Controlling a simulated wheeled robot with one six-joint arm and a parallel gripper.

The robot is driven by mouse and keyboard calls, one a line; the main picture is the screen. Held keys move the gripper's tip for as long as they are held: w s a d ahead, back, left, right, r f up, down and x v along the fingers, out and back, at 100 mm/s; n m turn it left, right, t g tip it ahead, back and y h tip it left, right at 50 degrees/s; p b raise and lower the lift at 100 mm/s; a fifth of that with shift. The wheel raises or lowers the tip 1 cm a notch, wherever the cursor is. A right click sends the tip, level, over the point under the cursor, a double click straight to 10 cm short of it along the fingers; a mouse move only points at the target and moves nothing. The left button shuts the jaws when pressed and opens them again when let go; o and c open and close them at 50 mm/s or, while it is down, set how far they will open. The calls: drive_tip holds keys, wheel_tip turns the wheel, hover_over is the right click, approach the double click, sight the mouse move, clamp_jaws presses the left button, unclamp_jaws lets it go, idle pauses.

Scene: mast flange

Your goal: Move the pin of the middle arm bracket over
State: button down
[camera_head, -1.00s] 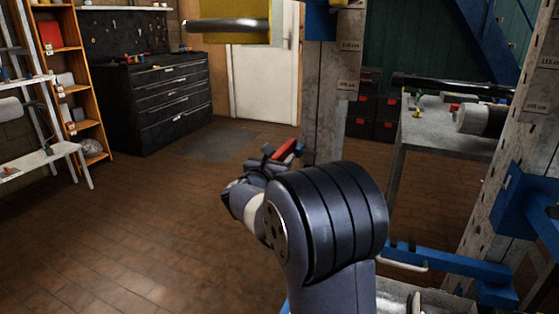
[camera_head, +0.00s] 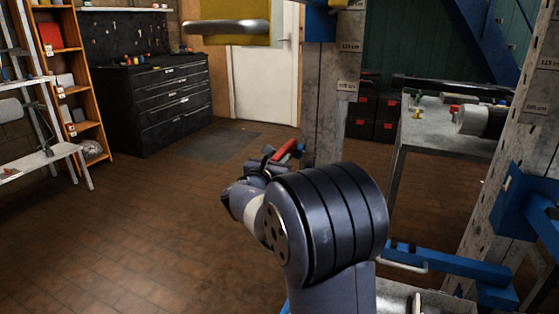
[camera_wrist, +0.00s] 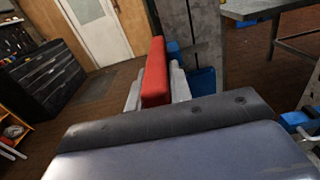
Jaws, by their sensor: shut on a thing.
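My gripper (camera_head: 275,162) is shut on a red bar (camera_head: 289,150) in front of the grey upright post (camera_head: 325,115). In the wrist view the red bar (camera_wrist: 155,72) stands between the two pale fingers (camera_wrist: 156,92). A blue part (camera_wrist: 201,82) shows on the post just right of the bar. I cannot tell whether the red bar is the pin's handle, and no pin shaft or hole can be made out. The head view hides most of the bracket behind my gripper and wrist.
A second upright post (camera_head: 530,110) at the right carries a blue bracket (camera_head: 525,205) and a blue arm (camera_head: 450,262). A grey table (camera_head: 440,130) stands behind. A yellow part with a metal bar (camera_head: 228,27) hangs at the top. The floor at left is clear.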

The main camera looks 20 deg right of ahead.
drive_tip(key=shift+w+a+p, duration=1.15)
drive_tip(key=shift+w+a, duration=0.7)
drive_tip(key=shift+a, duration=0.05)
drive_tip(key=c, duration=1.3)
unclamp_jaws()
drive_tip(key=shift+w+a, duration=0.1)
drive_tip(key=p+v, duration=0.1)
drive_tip(key=v, duration=0.9)
drive_tip(key=shift+s+a, duration=0.25)
drive_tip(key=shift+s, duration=0.05)
